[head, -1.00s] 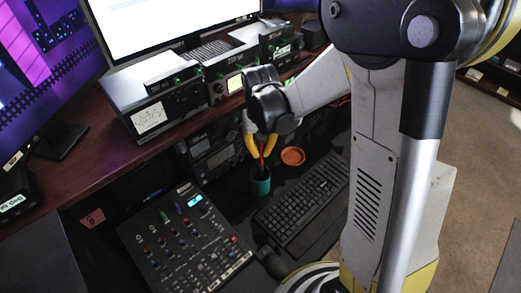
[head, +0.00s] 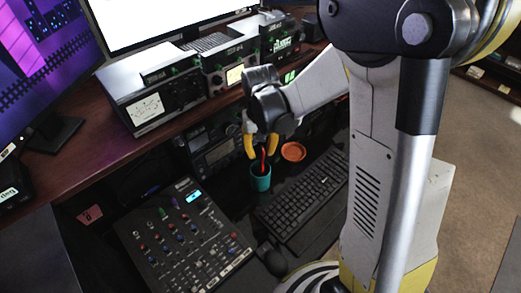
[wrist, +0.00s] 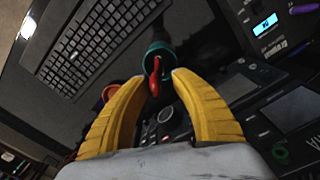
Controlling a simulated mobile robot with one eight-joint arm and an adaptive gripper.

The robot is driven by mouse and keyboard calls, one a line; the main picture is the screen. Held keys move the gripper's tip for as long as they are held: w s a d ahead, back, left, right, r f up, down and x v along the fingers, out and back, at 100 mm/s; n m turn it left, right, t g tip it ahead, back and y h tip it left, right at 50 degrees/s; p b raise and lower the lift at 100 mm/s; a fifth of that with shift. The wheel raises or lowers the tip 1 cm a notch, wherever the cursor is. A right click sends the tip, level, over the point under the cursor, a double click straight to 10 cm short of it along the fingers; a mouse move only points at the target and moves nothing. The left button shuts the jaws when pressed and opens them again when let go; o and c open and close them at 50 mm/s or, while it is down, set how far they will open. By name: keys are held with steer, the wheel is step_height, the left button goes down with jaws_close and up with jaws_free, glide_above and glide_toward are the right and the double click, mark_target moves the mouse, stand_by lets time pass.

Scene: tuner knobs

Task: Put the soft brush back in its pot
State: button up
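The soft brush has a red handle (head: 263,160) that sticks up out of the teal pot (head: 260,183). In the wrist view the red handle (wrist: 155,80) leans out over the rim of the pot (wrist: 159,53); its lower end is hidden inside. My gripper (head: 262,153) is just above the pot with its yellow fingers apart. In the wrist view the fingertips of my gripper (wrist: 157,78) stand to either side of the handle, with a gap showing on both sides.
An orange round dish (head: 293,151) lies right of the pot. A black keyboard (head: 305,200) is to the right and front, and a mixer panel (head: 185,240) is to the left. Radio units (head: 165,95) stand on the raised wooden shelf (head: 110,150) behind.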

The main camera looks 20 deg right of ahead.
step_height(320, 180, up, 12)
steer(key=shift+s, duration=0.15)
stand_by(0.4)
stand_by(0.5)
